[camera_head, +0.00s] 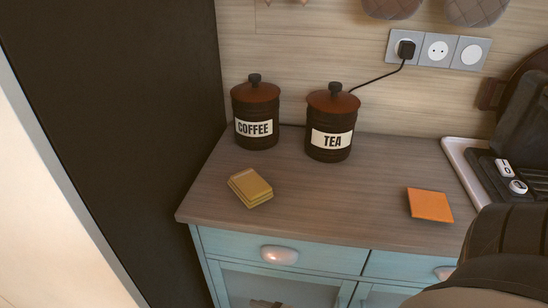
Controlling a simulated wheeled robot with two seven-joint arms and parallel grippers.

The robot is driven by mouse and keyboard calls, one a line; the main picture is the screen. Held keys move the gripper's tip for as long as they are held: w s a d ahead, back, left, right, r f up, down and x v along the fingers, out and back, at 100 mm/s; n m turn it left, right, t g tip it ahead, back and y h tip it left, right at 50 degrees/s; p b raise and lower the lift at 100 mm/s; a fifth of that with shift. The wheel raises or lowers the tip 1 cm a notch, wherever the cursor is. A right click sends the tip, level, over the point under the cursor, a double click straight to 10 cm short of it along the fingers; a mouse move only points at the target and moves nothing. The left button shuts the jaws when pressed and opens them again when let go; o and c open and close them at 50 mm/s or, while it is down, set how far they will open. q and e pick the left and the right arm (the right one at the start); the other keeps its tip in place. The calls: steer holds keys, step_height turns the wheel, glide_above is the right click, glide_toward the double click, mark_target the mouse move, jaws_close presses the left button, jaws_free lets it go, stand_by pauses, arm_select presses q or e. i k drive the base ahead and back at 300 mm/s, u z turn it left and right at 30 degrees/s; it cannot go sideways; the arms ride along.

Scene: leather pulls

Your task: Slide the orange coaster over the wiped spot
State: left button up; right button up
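The orange coaster (430,205), a flat square, lies on the right part of the wooden counter (330,205), close to its front edge. I cannot make out a distinct wiped spot on the counter. A small stack of yellow squares (250,188), perhaps cloths or sponges, lies on the left part of the counter, apart from the coaster. Neither of my grippers is in view.
The coffee canister (256,112) and tea canister (332,122) stand at the back. A black cord runs from behind the tea canister to the wall socket (405,48). A white-edged tray (462,165) borders the right. The counter between stack and coaster is clear.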

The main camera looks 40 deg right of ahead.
mark_target(434, 207)
steer(key=z, duration=2.35)
steer(key=k, duration=1.3)
steer(key=z, duration=0.8)
steer(key=i, duration=1.55)
steer(key=u, duration=0.4)
